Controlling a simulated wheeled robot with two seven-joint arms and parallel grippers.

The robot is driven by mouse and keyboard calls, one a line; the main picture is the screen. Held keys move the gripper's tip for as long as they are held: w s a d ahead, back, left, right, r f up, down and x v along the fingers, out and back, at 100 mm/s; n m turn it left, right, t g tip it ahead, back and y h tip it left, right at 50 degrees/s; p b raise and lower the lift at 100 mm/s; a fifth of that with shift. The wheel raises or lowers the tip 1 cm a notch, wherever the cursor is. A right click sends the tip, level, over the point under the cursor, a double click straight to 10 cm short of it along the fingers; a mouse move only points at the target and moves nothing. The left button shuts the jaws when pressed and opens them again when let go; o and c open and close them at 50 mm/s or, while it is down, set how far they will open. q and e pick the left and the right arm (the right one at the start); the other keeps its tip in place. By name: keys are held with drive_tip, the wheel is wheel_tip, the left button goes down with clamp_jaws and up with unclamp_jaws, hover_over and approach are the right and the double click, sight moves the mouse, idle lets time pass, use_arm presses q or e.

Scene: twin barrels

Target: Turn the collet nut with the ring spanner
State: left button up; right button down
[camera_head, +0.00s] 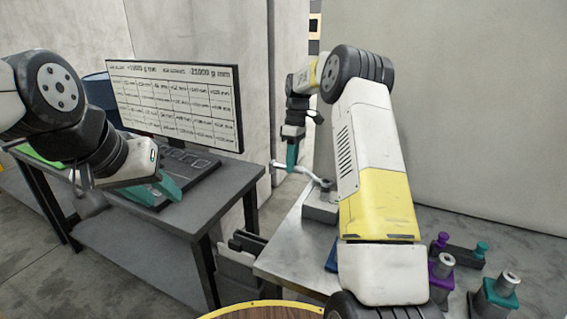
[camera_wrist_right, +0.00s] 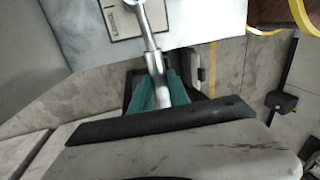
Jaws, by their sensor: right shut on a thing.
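A monitor (camera_head: 178,100) and keyboard stand on the dark desk (camera_head: 215,185) at left. Holders with purple (camera_head: 441,270) and teal (camera_head: 494,292) parts sit at the right of the metal table (camera_head: 290,250). A round yellow-rimmed top (camera_head: 255,306) is in front. My right arm hides part of the table.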

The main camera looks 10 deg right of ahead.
drive_tip(key=shift+s+a+v, duration=0.1)
drive_tip(key=shift+s+v, duration=0.05)
drive_tip(key=shift+v, duration=0.75)
drive_tip(key=shift+s+a+v, duration=0.1)
drive_tip(key=shift+s+v, duration=0.1)
drive_tip(key=shift+v, duration=0.7)
drive_tip(key=shift+s+a+v, duration=0.1)
drive_tip(key=shift+s+v, duration=0.05)
drive_tip(key=shift+v, duration=0.75)
drive_tip(key=shift+a+r, duration=0.1)
